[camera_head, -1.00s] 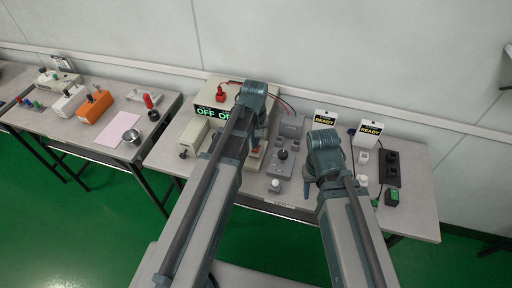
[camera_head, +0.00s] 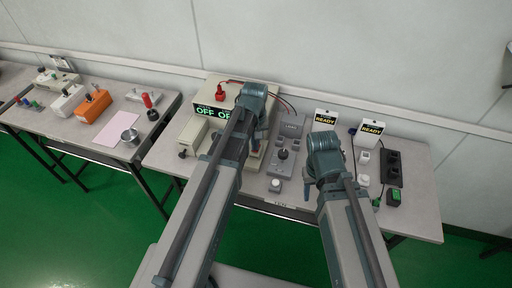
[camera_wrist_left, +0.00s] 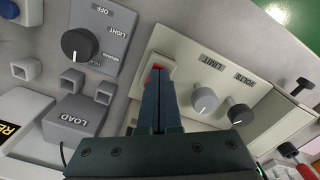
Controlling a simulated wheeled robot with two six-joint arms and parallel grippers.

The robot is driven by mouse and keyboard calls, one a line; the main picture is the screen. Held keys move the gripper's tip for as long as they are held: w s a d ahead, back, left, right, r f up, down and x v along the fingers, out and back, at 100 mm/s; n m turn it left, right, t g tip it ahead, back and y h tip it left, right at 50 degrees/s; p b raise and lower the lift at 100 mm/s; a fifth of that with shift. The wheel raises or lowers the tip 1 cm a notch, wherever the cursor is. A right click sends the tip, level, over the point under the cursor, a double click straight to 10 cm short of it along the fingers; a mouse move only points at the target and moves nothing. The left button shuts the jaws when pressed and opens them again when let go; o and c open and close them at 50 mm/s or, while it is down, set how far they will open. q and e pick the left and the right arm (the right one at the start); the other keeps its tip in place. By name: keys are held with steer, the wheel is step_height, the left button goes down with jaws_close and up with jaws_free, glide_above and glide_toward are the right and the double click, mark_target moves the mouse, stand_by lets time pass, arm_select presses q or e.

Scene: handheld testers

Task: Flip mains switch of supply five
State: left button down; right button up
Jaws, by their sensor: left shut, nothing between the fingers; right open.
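The cream supply (camera_head: 215,92) stands on the middle table, and its display reads OFF. The supply's number is not legible. My right gripper (camera_head: 309,188) is open and empty above the table's right part.
A grey unit with a black knob (camera_wrist_left: 76,43) and a grey LOAD block (camera_wrist_left: 76,118) lie beside the supply. A left table (camera_head: 70,133) holds other testers.

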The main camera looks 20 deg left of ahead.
arm_select(q)
steer(key=shift+f, duration=0.2)
arm_select(e)
steer(key=shift+f, duration=0.15)
arm_select(q)
steer(key=shift+r, duration=0.2)
step_height(320, 180, up, 7)
steer(key=p, duration=0.7)
steer(key=shift+f, duration=0.1)
arm_select(e)
step_height(320, 180, up, 7)
arm_select(q)
steer(key=s+d+m+y, duration=0.1)
steer(key=s+d+m, duration=0.8)
steer(key=s, duration=0.5)
steer(key=shift+s+d, duration=0.15)
steer(key=shift+d, duration=0.6)
